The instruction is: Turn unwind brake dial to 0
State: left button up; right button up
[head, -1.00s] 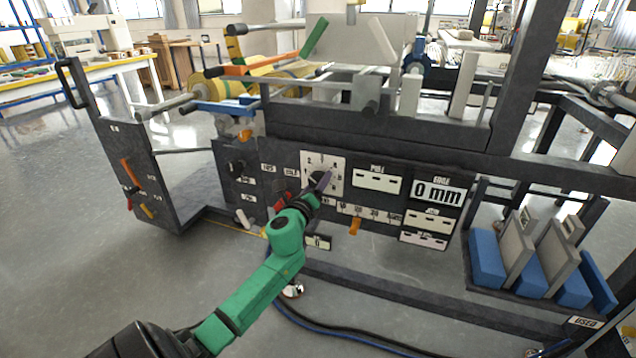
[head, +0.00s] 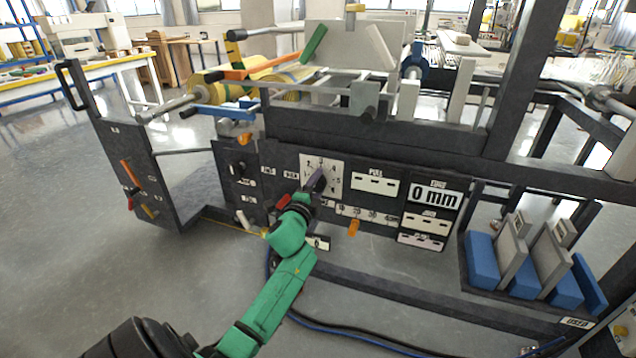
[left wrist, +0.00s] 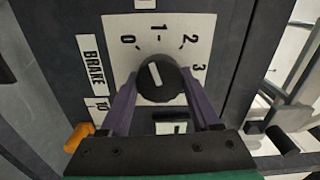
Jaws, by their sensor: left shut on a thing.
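The brake dial's white number plate (head: 337,166) is on the dark front panel, with its knob mostly hidden by my left gripper (head: 317,182). In the left wrist view the black knob (left wrist: 160,82) sits between the purple fingers of my left gripper (left wrist: 162,96), which is shut on its sides. The knob's white mark points up and slightly left, between the 0 and the 1. The numbers 0 to 3 show around it; the rest are hidden. A BRAKE label (left wrist: 90,69) is beside the plate. My right gripper is not in view.
An orange tab (head: 353,228) sticks out below the number scale right of the dial. Left of the dial are another black knob (head: 238,167) and a white handle (head: 243,219). A PULL plate (head: 375,183) and a 0 mm display (head: 436,196) are at the right.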

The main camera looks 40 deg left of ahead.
pick_arm(q)
jog(key=n+p, duration=0.1)
jog(key=n, duration=0.1)
jog(key=shift+n, duration=0.4)
jog(key=shift+n+p, duration=0.55)
jog(key=shift+n, duration=0.85)
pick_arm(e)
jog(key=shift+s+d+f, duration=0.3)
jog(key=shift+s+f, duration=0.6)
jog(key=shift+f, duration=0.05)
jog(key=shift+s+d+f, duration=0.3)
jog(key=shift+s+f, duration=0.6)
pick_arm(q)
jog(key=o, duration=1.4)
jog(key=shift+c, duration=0.2)
jog(key=shift+r, duration=0.1)
jog(key=shift+s+d, duration=0.1)
jog(key=shift+s, duration=0.25)
jog(key=p+v, duration=0.1)
jog(key=v, duration=1.3)
jog(key=shift+p, duration=0.35)
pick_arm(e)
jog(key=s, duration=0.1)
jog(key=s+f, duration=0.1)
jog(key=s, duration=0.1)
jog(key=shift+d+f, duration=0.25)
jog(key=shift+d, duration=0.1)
